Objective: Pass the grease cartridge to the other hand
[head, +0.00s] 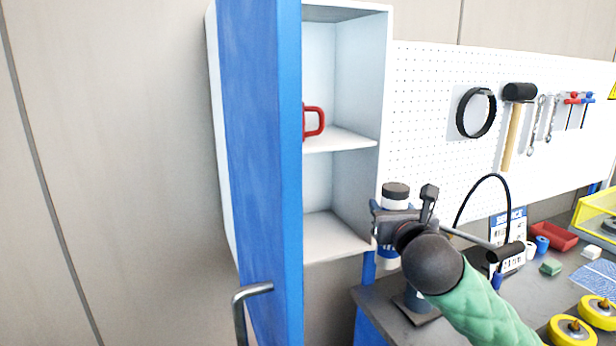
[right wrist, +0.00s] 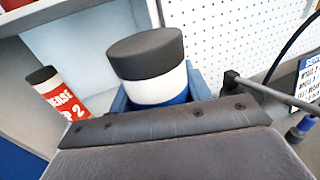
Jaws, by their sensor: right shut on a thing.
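My right gripper (head: 390,222) is shut around a white and blue cartridge (head: 395,190) with a dark cap, held upright in front of the cabinet's right edge. In the right wrist view this cartridge (right wrist: 157,90) stands between the jaws; its lower part is hidden and no lettering on it can be read. A second cartridge (right wrist: 58,93), red and white with a dark cap and the word GREASE, stands to the left in the right wrist view, apart from the gripper. My left gripper is not in view.
A blue cabinet door (head: 262,150) stands open, its grey handle (head: 240,305) sticking out. A red mug (head: 314,121) is on the cabinet's upper shelf. A pegboard (head: 430,110) with tools hangs behind the cluttered dark bench (head: 375,298). Yellow-rimmed wheels (head: 572,331) lie at the right.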

